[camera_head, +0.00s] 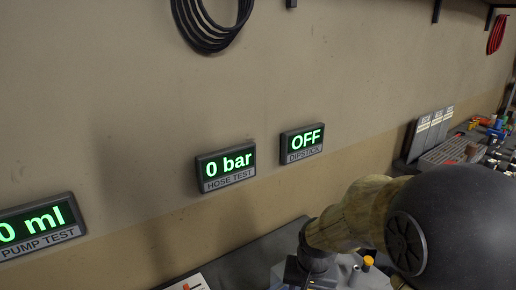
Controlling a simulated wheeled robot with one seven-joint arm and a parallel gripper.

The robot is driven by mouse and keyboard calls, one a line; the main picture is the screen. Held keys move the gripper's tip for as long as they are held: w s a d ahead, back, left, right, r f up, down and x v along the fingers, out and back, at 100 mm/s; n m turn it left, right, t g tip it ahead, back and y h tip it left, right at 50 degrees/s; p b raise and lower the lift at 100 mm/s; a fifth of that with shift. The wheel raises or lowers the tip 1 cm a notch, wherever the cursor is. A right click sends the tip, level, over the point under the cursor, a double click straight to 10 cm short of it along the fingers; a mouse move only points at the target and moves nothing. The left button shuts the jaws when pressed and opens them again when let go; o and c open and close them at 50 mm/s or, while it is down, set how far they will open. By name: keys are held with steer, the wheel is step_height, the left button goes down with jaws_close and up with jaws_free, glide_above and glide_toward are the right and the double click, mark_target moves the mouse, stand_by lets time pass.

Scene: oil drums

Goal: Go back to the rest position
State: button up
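My arm (365,215) enters from the lower right, yellowish with a large dark joint. It reaches left and bends down at a dark part (316,258) near the bottom edge. My gripper's fingers do not show; they lie below the frame or behind the arm. I cannot tell whether it holds anything.
Wall displays read "0 ml" for PUMP TEST (40,225), "0 bar" for HOSE TEST (226,165) and "OFF" for DIPSTICK (302,143). A dark bench top (250,262) runs below. Binders (432,130) and small coloured items (490,125) crowd the right. A black hose coil (212,38) hangs above.

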steer(key=s+d+n+t, duration=0.1)
steer(key=s+d+n, duration=0.1)
steer(key=s+d, duration=0.2)
steer(key=shift+s+f+n, duration=0.3)
steer(key=shift+s, duration=0.5)
stand_by(1.1)
steer(key=shift+c, duration=1)
steer(key=shift+d, duration=0.1)
